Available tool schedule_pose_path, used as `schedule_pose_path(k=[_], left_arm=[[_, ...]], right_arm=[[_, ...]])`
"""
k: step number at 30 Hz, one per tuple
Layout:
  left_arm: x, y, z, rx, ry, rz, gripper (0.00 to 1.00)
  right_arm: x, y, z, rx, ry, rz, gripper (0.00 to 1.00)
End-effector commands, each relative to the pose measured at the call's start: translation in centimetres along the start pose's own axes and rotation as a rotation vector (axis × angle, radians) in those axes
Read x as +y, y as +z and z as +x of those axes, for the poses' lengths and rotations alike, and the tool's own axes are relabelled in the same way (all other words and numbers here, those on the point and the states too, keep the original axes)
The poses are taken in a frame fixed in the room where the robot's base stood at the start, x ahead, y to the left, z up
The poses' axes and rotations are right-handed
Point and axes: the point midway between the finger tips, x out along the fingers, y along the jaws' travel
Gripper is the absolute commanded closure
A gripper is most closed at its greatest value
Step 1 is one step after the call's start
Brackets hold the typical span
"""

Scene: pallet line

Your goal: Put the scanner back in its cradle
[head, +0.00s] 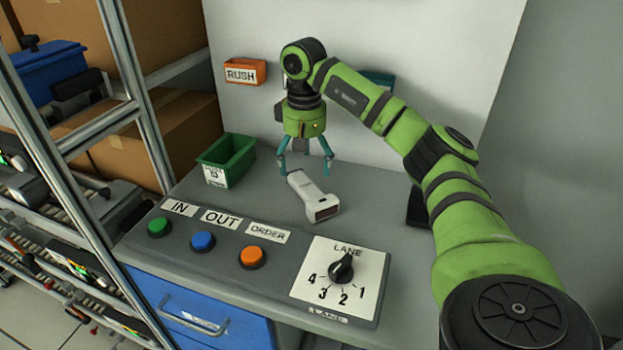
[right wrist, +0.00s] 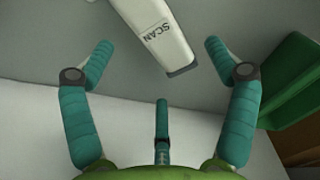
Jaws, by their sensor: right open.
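The scanner (head: 312,198) is white and grey and lies on the grey bench, its dark window end toward the front right. It also shows in the right wrist view (right wrist: 152,32), marked SCAN, beyond the fingertips. My right gripper (head: 305,167) points down just behind the scanner's rear end. Its teal fingers are spread, with nothing between them. I cannot identify the cradle for certain. A dark object (head: 417,208) stands on the bench at the right, partly hidden by my right arm. My left gripper is not in view.
A green bin (head: 228,160) stands left of the scanner. An orange RUSH holder (head: 245,72) and a partly hidden teal item (head: 378,78) are on the back panel. In front are the green, blue and orange buttons and the LANE dial (head: 341,268).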

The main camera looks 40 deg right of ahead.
Motion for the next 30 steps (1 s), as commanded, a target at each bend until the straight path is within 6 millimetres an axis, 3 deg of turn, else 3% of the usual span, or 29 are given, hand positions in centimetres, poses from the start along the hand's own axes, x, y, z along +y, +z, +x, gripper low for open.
schedule_pose_path(k=[9,18,19,21,24,28,29,30], left_arm=[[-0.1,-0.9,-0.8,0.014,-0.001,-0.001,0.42],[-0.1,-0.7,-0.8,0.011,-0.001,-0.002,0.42],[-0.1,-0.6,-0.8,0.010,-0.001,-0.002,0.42],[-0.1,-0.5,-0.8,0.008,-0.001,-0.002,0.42],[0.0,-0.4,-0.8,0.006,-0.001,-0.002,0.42],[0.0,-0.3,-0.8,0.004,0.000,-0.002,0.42],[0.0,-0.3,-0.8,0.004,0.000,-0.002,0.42],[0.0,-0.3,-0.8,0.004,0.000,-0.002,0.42]], right_arm=[[0.1,-0.3,4.3,-0.001,0.001,0.001,0.13],[0.1,-0.3,4.9,0.002,0.000,0.001,0.13],[0.1,-0.3,4.8,0.002,0.000,0.001,0.21],[0.1,-0.3,4.8,0.002,0.000,0.001,0.49],[0.1,-0.3,4.9,0.002,0.000,0.001,0.82],[0.1,-0.3,4.8,0.002,0.000,0.001,0.83],[0.1,-0.3,4.8,0.001,0.000,0.001,0.89],[0.1,-0.3,4.8,0.001,0.000,0.001,0.89]])
